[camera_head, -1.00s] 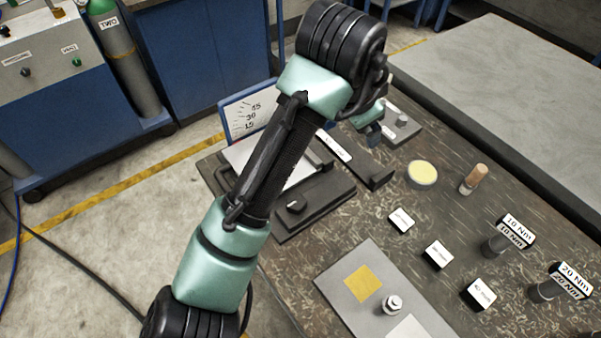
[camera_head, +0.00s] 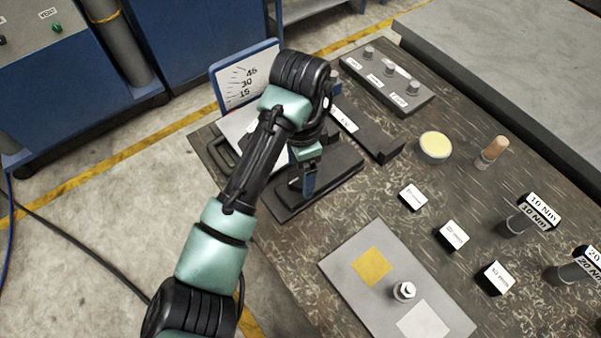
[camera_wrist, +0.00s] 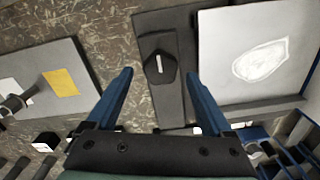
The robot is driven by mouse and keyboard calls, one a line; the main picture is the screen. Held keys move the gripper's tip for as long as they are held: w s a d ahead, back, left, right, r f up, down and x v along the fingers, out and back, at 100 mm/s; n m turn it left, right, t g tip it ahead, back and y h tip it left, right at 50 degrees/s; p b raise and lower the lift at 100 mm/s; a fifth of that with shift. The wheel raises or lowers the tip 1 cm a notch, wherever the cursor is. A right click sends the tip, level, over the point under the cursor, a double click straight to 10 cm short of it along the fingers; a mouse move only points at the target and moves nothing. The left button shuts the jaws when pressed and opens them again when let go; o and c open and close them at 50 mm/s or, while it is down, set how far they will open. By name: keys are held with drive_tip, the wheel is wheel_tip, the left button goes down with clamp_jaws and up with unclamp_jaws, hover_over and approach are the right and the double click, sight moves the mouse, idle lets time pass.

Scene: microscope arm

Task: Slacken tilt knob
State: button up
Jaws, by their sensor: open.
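The tilt knob (camera_wrist: 160,67) is a black knob with a white line, on a dark base plate (camera_wrist: 150,20) in the wrist view. My gripper (camera_wrist: 160,82) is open, its two blue fingers apart, with the knob between the fingertips in the picture; I cannot tell how far above it they are. In the head view my gripper (camera_head: 309,178) points down over the dark base (camera_head: 338,170) and hides the knob. The tilting plate (camera_wrist: 255,55), light with a white oval patch, lies beside the knob. A scale board (camera_head: 245,78) marked 15, 30, 45 stands behind.
A grey mat (camera_head: 345,262) with a yellow square and a small metal knob (camera_head: 404,291) lies in front. Labelled blocks (camera_head: 413,197), a yellow dish (camera_head: 435,146), a cork-topped peg (camera_head: 493,150) and torque tools (camera_head: 530,212) stand to the right. A knob panel (camera_head: 385,82) is at the back.

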drive_tip(key=shift+f, duration=0.75)
clamp_jaws()
